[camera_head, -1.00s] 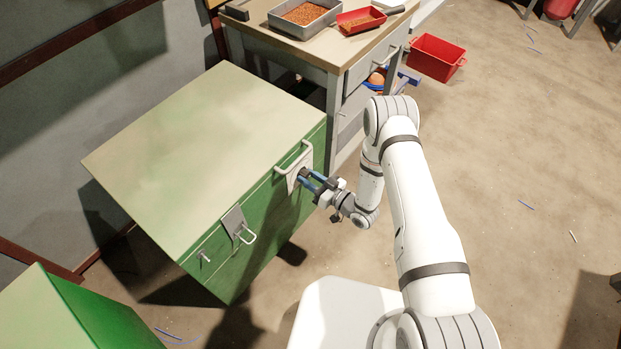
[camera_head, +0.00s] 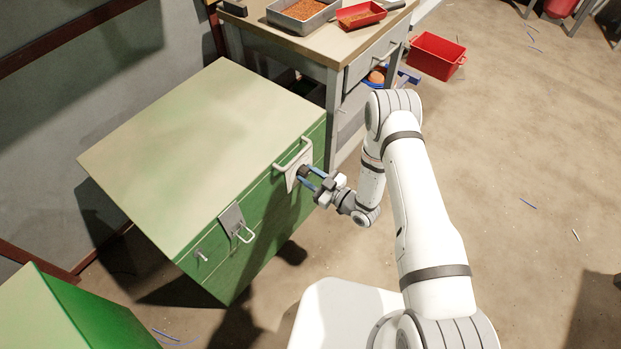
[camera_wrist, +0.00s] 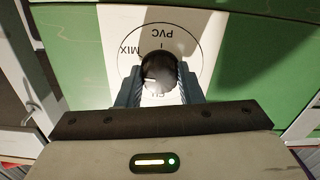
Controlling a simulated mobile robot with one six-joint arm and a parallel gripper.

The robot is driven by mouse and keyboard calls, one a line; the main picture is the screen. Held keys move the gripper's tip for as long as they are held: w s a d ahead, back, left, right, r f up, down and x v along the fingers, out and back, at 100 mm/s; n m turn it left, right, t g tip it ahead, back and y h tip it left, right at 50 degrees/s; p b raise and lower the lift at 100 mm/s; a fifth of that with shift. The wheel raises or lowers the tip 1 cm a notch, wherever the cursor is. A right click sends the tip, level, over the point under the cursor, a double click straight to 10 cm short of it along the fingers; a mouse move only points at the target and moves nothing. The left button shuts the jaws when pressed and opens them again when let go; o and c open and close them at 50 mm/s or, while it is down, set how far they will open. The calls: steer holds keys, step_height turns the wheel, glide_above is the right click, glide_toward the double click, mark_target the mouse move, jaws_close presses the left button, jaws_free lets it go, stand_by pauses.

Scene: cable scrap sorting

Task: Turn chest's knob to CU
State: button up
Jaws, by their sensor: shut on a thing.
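The green chest (camera_head: 262,225) with a pale lid stands left of my arm. On its front, a white dial plate (camera_head: 291,180) carries a dark round knob (camera_head: 304,171). In the wrist view the knob (camera_wrist: 158,70) sits between the blue-grey fingers of my gripper (camera_wrist: 158,88), which is shut on it. The dial plate (camera_wrist: 112,30) shows a circle with "PVC" and "MIX", seen upside down. A label below the knob is partly covered and looks like "CU". I cannot tell where the knob points. My gripper (camera_head: 311,178) also shows in the head view.
Handles and a metal latch (camera_head: 233,221) stick out from the chest front. A workbench (camera_head: 335,58) with trays stands behind it. A red bin (camera_head: 437,57) is on the floor. Another green box (camera_head: 70,318) is at lower left. The floor at right is mostly clear.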

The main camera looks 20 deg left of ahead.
steer(key=n+b, duration=0.2)
steer(key=n, duration=0.3)
steer(key=shift+a+f+n+b, duration=0.1)
steer(key=shift+a+n+b, duration=0.05)
steer(key=shift+n+b, duration=0.2)
steer(key=n+b, duration=0.3)
steer(key=n, duration=0.1)
steer(key=shift+s+n, duration=0.1)
steer(key=shift+n, duration=0.15)
steer(key=n+b, duration=0.5)
steer(key=shift+f, duration=0.1)
steer(key=n+b, duration=0.4)
steer(key=shift+r, duration=0.2)
steer(key=o, duration=1)
steer(key=shift+r, duration=0.1)
